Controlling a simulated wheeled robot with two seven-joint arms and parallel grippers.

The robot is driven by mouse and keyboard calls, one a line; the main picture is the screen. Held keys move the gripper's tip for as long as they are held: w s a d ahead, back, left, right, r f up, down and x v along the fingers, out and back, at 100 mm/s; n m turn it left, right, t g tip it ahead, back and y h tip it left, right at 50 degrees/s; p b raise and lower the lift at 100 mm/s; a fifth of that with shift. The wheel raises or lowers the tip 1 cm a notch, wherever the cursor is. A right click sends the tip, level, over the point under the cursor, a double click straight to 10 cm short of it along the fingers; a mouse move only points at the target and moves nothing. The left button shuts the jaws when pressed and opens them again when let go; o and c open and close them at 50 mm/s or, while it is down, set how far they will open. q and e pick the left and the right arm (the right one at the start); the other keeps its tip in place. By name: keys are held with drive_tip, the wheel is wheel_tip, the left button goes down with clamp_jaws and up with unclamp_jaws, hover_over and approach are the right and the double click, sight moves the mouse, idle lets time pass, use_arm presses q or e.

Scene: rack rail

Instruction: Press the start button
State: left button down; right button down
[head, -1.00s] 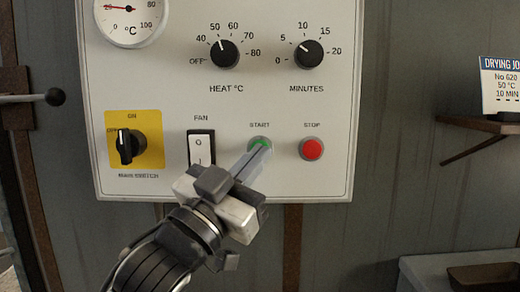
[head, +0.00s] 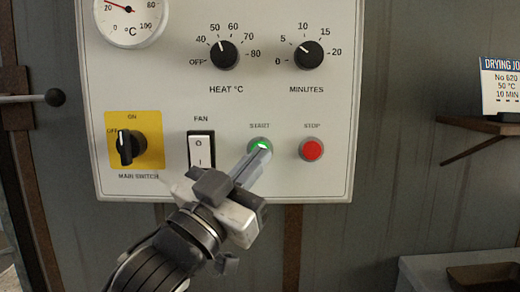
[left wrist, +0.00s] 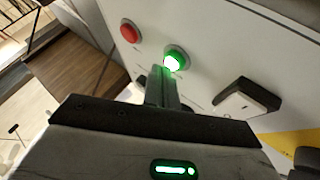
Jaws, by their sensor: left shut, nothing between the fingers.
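My right gripper is not in view.
The red stop button (head: 311,149) is to the right of start. The fan switch (head: 201,149) and main switch (head: 125,146) are to the left. Heat (head: 224,55) and minutes (head: 307,54) knobs are above. A job card (head: 499,85) stands on a shelf at right.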

use_arm(q)
drive_tip(key=shift+s, duration=0.35)
drive_tip(key=s, duration=0.5)
drive_tip(key=shift+p, duration=0.4)
idle(0.3)
drive_tip(key=w+a+f+n+g+y, duration=0.1)
drive_tip(key=a+f+n+y, duration=0.25)
drive_tip(key=f, duration=0.85)
drive_tip(key=w+a+f+n+g+y, duration=0.15)
drive_tip(key=f+y, duration=0.25)
drive_tip(key=f, duration=0.7)
drive_tip(key=s+a+f+n+g+y, duration=0.1)
drive_tip(key=s+a+f, duration=0.1)
drive_tip(key=s+f, duration=0.2)
drive_tip(key=s+a+f+n+g+y, duration=0.1)
drive_tip(key=s+f, duration=0.4)
drive_tip(key=f, duration=0.6)
drive_tip(key=s+a+f+n+g+y+p, duration=0.1)
drive_tip(key=s+a+f+g, duration=0.2)
drive_tip(key=s+a+f, duration=0.2)
wheel_tip(320, 180, down, 3)
drive_tip(key=shift+r+y, duration=0.2)
drive_tip(key=shift+y, duration=0.15)
